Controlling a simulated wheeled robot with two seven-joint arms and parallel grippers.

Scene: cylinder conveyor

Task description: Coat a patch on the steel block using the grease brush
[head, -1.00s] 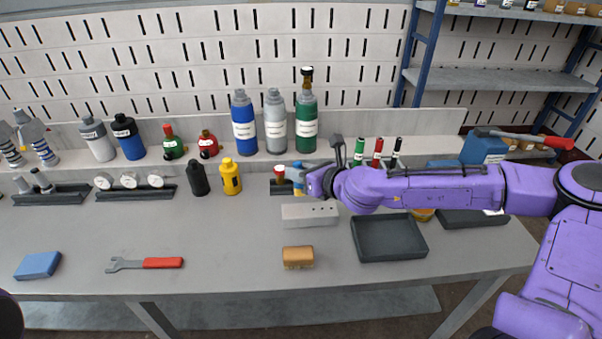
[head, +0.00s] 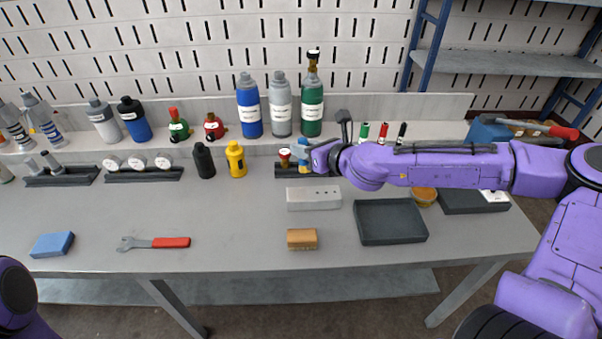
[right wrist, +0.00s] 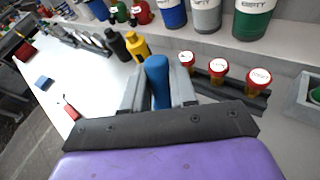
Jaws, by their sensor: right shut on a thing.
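The steel block (head: 313,200) is a pale grey bar with small dark holes, lying on the bench in the middle of the head view. My right gripper (head: 313,160) is behind the block, near the small rack of red-lidded jars, apart from the block. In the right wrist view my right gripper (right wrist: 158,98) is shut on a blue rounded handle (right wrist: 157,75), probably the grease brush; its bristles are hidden. A round amber tin (head: 424,196), maybe the grease, sits partly behind my right arm. My left gripper is out of view; only part of my left arm shows at the lower left.
A dark empty tray (head: 391,222) lies right of the block. A tan wooden block or brush (head: 302,239) lies in front. A red-handled wrench (head: 155,243) and a blue sponge (head: 52,245) lie to the left. Jars with red lids (right wrist: 222,68) stand close to my gripper.

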